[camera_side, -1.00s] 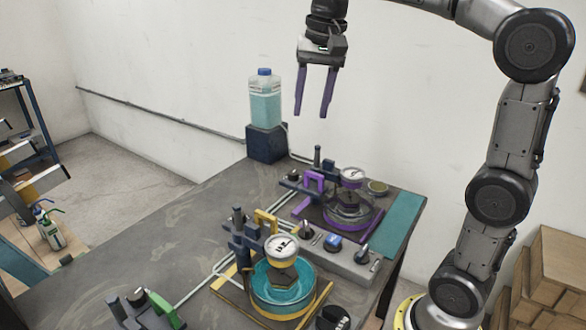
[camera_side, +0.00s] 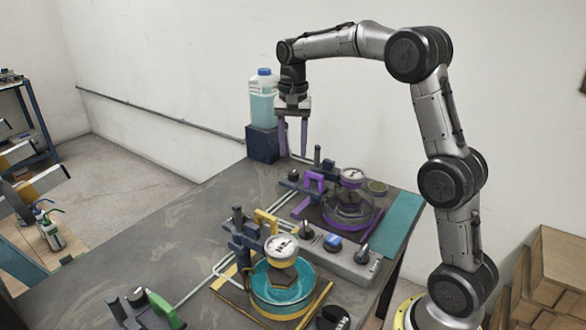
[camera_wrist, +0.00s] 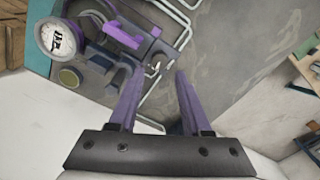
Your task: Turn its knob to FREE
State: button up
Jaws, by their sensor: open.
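My gripper (camera_side: 293,150) is open and empty, fingers pointing down, above the far end of the table beside the bottle; it also shows in the wrist view (camera_wrist: 160,76). Below it is the purple station with a purple clamp lever (camera_side: 314,181), also in the wrist view (camera_wrist: 122,36), and a gauge (camera_side: 353,175), also there (camera_wrist: 57,38). A dark knob (camera_side: 293,175) sits at its far left. The grey panel in front carries a dark knob (camera_side: 306,233), a blue control (camera_side: 333,243) and another knob (camera_side: 362,254). I cannot read a FREE mark or tell which knob is meant.
A teal station (camera_side: 283,285) with a yellow lever (camera_side: 266,221) stands nearer. A green-handled unit (camera_side: 163,309) and a round black knob (camera_side: 333,317) are at the front. A bottle of blue liquid (camera_side: 263,104) stands on a dark block. The table's left part is clear.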

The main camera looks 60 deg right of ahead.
aim_at(293, 173)
notch_tip(293, 173, down, 6)
jog(key=shift+f, duration=0.25)
grip_shut()
dwell(0.3)
